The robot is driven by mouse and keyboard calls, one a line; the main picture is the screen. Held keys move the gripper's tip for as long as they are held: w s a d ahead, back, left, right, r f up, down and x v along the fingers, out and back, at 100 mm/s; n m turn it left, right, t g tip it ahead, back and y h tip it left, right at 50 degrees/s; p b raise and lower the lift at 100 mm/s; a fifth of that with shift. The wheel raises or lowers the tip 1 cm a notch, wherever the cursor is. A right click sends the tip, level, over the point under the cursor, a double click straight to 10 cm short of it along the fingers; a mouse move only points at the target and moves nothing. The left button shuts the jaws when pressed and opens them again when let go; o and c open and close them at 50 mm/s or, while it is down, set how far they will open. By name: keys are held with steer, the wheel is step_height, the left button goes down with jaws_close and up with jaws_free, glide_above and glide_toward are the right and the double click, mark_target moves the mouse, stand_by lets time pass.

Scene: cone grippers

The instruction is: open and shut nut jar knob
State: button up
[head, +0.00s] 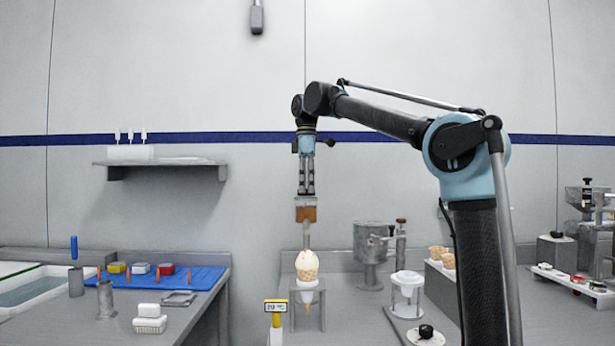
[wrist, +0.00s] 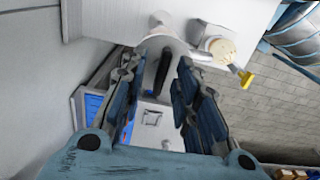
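My gripper (head: 307,190) points down in the head view, just above a small brown-filled vessel with a grey upper part, which looks like the nut jar (head: 306,214). A narrow spout below it reaches to a speckled ice cream cone (head: 306,266), upright in a stand. I cannot make out the knob in the head view. In the wrist view, my gripper (wrist: 162,65) has its fingers apart, with a slim dark piece (wrist: 161,74) between them and gaps visible on both sides. I cannot tell whether this piece is the knob or whether a finger touches it.
A metal pot (head: 370,243) and a clear-walled white container (head: 407,288) stand right of the cone. A blue mat (head: 200,278) with small coloured boxes lies on the left counter. A wall shelf (head: 168,172) is at upper left.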

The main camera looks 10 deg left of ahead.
step_height(320, 180, up, 12)
steer(key=shift+f, duration=0.2)
stand_by(0.4)
steer(key=shift+w, duration=0.1)
stand_by(0.4)
